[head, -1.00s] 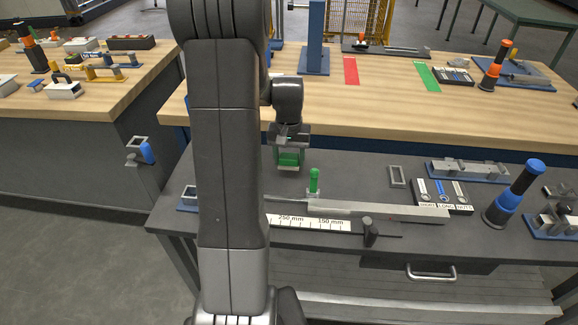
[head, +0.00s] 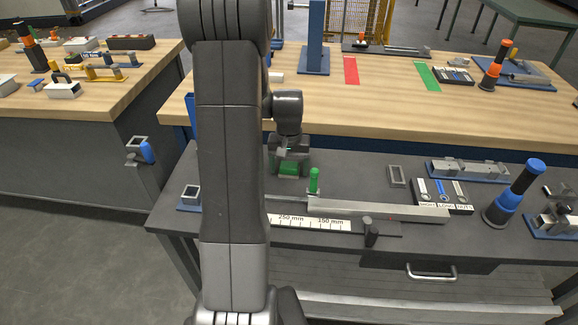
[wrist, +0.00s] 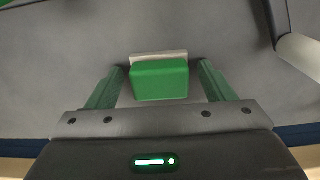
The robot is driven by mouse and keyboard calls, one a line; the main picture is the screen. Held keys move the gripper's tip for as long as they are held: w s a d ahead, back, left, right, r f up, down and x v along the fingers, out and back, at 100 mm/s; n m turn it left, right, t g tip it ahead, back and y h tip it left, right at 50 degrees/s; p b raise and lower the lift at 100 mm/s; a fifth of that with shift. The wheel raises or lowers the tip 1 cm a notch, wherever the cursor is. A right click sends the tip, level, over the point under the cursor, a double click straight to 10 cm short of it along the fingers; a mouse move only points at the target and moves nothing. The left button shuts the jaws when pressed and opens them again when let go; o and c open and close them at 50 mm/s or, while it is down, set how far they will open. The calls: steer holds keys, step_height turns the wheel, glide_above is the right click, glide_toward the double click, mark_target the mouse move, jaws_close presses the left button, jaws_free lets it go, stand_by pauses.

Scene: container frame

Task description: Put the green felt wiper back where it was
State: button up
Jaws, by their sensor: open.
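The green felt wiper (wrist: 160,80) is a green block with a pale strip along its far edge in the wrist view. It lies between the two green fingers of my gripper (wrist: 159,84), with a gap on each side. My gripper is open around it and does not clamp it. In the head view my gripper (head: 289,165) is low over the back of the dark grey bench shelf (head: 345,160), with green showing at its lower end. Whether the wiper rests fully on the surface is hard to tell.
A green-handled stop (head: 314,182) stands on a rail with a ruler (head: 310,222) just in front. A small grey frame (head: 396,175) and a tool tray (head: 446,208) lie to the right. A blue-based square socket (head: 190,196) is at the left.

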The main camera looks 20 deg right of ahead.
mark_target(289, 165)
step_height(289, 165, up, 12)
steer(key=shift+r, duration=0.15)
stand_by(0.3)
steer(key=shift+c, duration=0.3)
stand_by(1.0)
